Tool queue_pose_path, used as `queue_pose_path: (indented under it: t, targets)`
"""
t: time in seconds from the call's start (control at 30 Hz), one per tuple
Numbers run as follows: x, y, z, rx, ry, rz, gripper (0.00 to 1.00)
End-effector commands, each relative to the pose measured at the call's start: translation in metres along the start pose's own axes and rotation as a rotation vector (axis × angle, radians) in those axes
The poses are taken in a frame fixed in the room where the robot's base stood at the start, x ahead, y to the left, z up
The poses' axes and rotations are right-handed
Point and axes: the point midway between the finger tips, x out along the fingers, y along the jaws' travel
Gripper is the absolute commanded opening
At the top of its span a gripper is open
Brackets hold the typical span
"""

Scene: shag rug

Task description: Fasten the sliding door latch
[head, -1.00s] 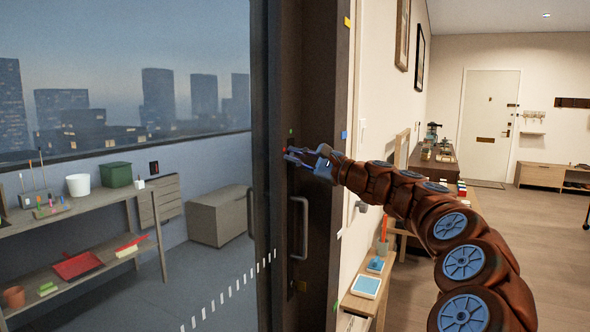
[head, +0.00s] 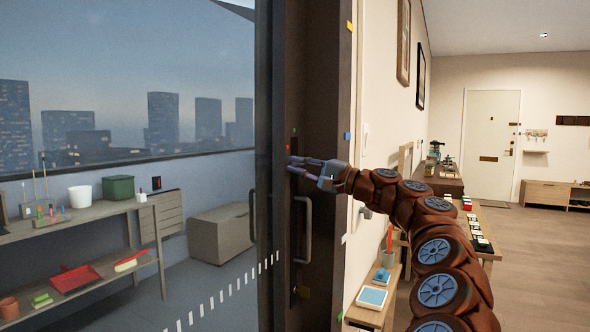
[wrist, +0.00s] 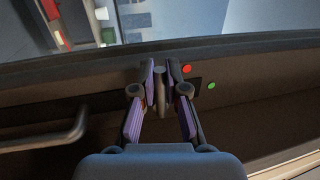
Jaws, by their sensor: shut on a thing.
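The sliding door (head: 269,95) has a dark frame and a large glass pane, with a grey bar handle (head: 303,240) on its stile. The latch's small lever (wrist: 159,86) stands between my fingertips in the wrist view, on a dark plate. My gripper (head: 291,166) is shut on this lever, above the bar handle; it also shows in the wrist view (wrist: 160,78). A red dot (wrist: 187,66) and a green dot (wrist: 211,85) sit beside the plate. The fingers hide part of the lever, and I cannot tell whether the bolt is engaged.
The dark door post (head: 333,75) stands right of the latch. A low wooden shelf (head: 366,316) with small items is below my arm. Beyond the glass are a shelf unit (head: 100,215) and a grey cabinet (head: 222,236). The floor (head: 535,250) at the right is open.

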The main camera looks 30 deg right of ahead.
Motion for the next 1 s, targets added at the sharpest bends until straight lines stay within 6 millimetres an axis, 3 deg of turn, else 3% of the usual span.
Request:
queue_pose_path:
  t: [0.4,0.43,0.67,1.0]
  targets:
    - [0.0004,0.0006,-0.0006,-0.008,-0.001,0.001,0.00]
    - [0.0004,0.0006,-0.0007,-0.008,-0.001,0.001,0.14]
    - [-0.0001,0.0007,-0.0014,-0.007,0.000,0.000,0.38]
    - [-0.0022,-0.0003,-0.0003,-0.008,0.000,0.000,0.38]
